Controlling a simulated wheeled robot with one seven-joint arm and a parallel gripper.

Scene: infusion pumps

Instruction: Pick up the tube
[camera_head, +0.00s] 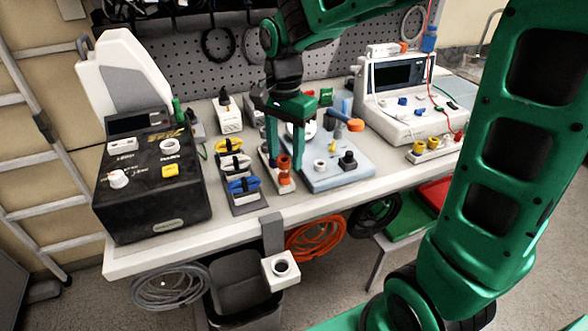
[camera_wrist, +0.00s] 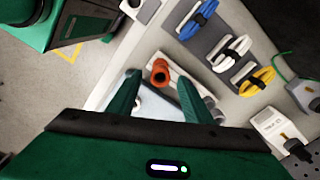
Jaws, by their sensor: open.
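An orange-red tube (camera_head: 284,163) stands upright in a narrow white holder on the bench, just left of a pale blue-grey plate. In the wrist view, the tube (camera_wrist: 159,72) shows its dark open top. My gripper (camera_head: 284,158) points down over the holder, and its two green fingers are apart. In the wrist view my gripper (camera_wrist: 159,78) has the tube showing between its fingertips, with a gap on both sides. Nothing is held. How far the fingertips reach down beside the tube is hard to tell.
A tray with blue, white and yellow cable bundles (camera_head: 236,165) lies close left of the holder. The pale plate (camera_head: 325,172) carries a white ring and a black knob. A black box (camera_head: 150,190) stands left, a white instrument (camera_head: 405,100) right. A pegboard (camera_head: 230,60) rises behind.

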